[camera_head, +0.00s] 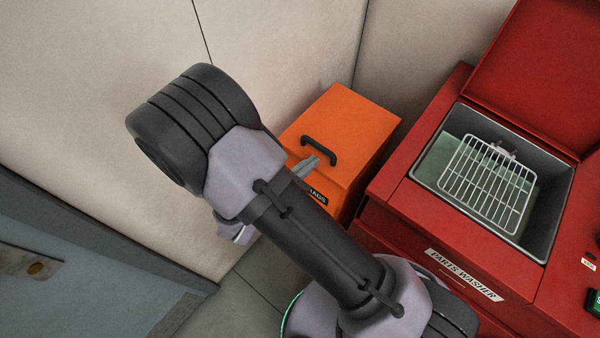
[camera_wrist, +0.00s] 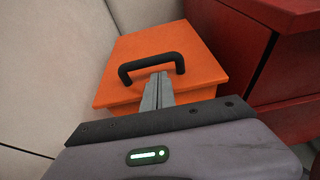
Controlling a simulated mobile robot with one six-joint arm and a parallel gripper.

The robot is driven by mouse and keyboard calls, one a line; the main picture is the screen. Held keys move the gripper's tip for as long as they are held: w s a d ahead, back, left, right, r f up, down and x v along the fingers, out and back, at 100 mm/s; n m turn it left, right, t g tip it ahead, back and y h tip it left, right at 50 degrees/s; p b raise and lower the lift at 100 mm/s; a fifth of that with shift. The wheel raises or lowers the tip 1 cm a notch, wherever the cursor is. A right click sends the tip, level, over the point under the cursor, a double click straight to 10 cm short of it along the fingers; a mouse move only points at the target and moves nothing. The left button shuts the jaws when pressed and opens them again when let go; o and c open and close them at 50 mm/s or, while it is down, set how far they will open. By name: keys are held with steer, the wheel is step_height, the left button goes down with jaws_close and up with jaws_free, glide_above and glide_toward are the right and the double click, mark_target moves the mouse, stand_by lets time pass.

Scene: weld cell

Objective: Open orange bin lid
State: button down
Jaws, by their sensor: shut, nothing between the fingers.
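The orange bin (camera_head: 348,135) stands on the floor in the corner, its lid (camera_wrist: 200,50) closed flat on top. A black handle (camera_head: 320,150) arches up from the lid near its front edge; it also shows in the wrist view (camera_wrist: 150,64). My gripper (camera_head: 314,162) is at the handle's front side, mostly hidden behind my arm in the head view. In the wrist view my gripper's fingers (camera_wrist: 158,78) are together and empty, their tips close to the handle bar. I cannot tell whether they touch it.
A red parts washer (camera_head: 400,200) stands close to the bin's right, its lid up and a wire rack (camera_head: 487,182) inside. Pale wall panels (camera_head: 290,40) close off the left and back. A grey-blue surface (camera_head: 90,250) lies at lower left.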

steer(key=shift+x, duration=0.95)
steer(key=shift+r, duration=0.1)
steer(key=shift+r, duration=0.1)
